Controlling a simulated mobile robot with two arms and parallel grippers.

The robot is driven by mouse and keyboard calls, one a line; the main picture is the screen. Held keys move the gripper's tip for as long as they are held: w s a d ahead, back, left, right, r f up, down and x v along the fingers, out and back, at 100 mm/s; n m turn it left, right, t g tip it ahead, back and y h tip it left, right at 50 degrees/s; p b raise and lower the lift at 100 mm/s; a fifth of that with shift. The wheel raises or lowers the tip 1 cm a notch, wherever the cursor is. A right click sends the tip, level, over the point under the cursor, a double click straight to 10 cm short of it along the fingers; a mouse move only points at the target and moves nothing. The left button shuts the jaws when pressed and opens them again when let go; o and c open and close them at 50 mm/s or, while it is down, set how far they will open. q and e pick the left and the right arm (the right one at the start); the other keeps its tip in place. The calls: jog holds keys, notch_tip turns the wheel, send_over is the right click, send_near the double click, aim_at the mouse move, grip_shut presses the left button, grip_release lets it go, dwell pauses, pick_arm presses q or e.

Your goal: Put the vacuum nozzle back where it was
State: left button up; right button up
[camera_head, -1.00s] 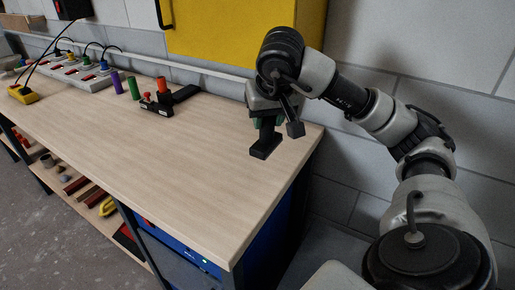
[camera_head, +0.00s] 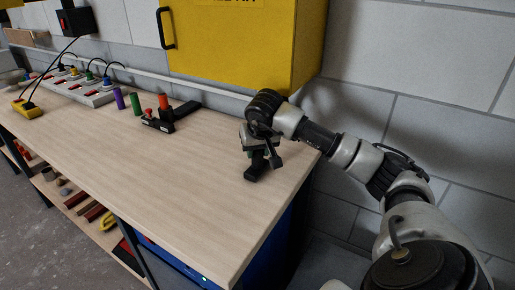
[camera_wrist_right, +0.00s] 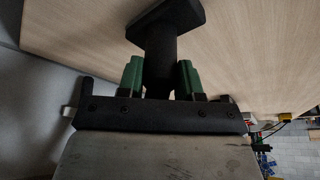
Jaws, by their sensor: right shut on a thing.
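The black vacuum nozzle (camera_head: 255,171) is at the right end of the wooden workbench (camera_head: 170,165), near its edge. My right gripper (camera_head: 257,154) is above it and shut on its upper part. In the right wrist view the nozzle (camera_wrist_right: 161,45) stands between the green finger pads (camera_wrist_right: 161,78), with its wide flat foot away from the gripper over the bench top. I cannot tell whether the foot touches the wood. My left gripper is not in view.
A black and red clamp-like tool (camera_head: 165,115), a green cylinder (camera_head: 135,104) and a purple cylinder (camera_head: 119,98) stand at the back of the bench. A power strip (camera_head: 90,91) lies further left. A yellow cabinet (camera_head: 240,45) hangs above. The bench middle is clear.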

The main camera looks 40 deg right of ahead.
jog(key=o, duration=0.8)
jog(key=shift+f, duration=0.1)
jog(key=shift+o, duration=0.2)
jog(key=v, duration=1.2)
